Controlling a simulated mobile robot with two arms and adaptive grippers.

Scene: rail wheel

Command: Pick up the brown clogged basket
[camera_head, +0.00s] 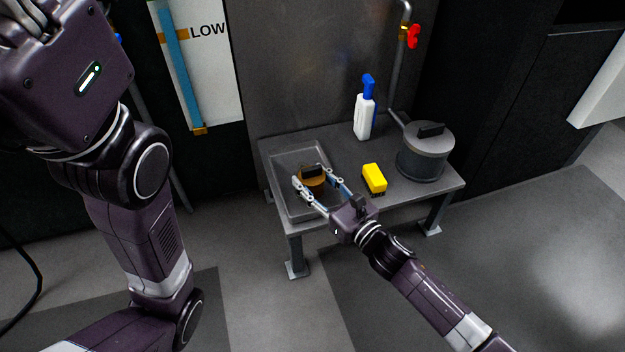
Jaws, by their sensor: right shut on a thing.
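The brown basket (312,180) is a small round piece with a dark handle block (311,170) on top. It sits at the grey tray (283,158) on the left part of the metal table. My right gripper (309,180) reaches in from the lower right, its two fingers around the basket and closed on it. Whether the basket touches the tray floor I cannot tell. My left arm rises along the left side; its gripper (35,15) is partly cut off at the top left corner, and its fingers do not show clearly.
A yellow brush (374,178) lies right of the tray. A white bottle with a blue top (365,110) stands behind it. A grey lidded pot (426,150) stands at the table's right. A pipe with a red valve (412,36) rises behind. Open floor lies in front.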

